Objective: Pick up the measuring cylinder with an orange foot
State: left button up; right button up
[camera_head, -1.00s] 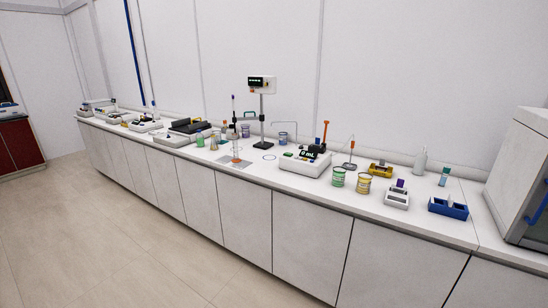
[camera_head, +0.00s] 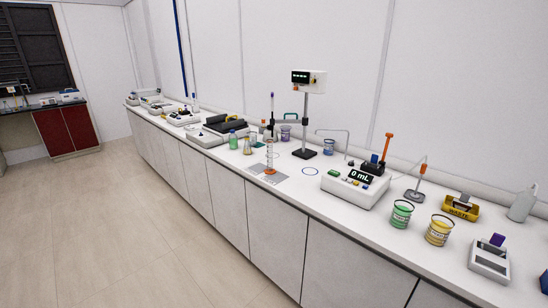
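The measuring cylinder with an orange foot (camera_head: 270,159) stands upright on a grey square plate (camera_head: 255,176) on the white bench. Its body is clear and thin, and its foot is orange. It is near the middle of the head view, in front of the stand with the display box. Neither of my grippers shows in the head view.
The long white bench (camera_head: 325,199) carries a stand with a display (camera_head: 307,84), a "0 mL" device (camera_head: 354,188), a green beaker (camera_head: 401,213), a yellow beaker (camera_head: 438,231) and a yellow waste tray (camera_head: 460,208). Flasks stand left of the cylinder. The floor (camera_head: 150,230) in front is clear.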

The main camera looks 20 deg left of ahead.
aim_at(269, 170)
jog(key=i, duration=1.4)
jog(key=u, duration=0.3)
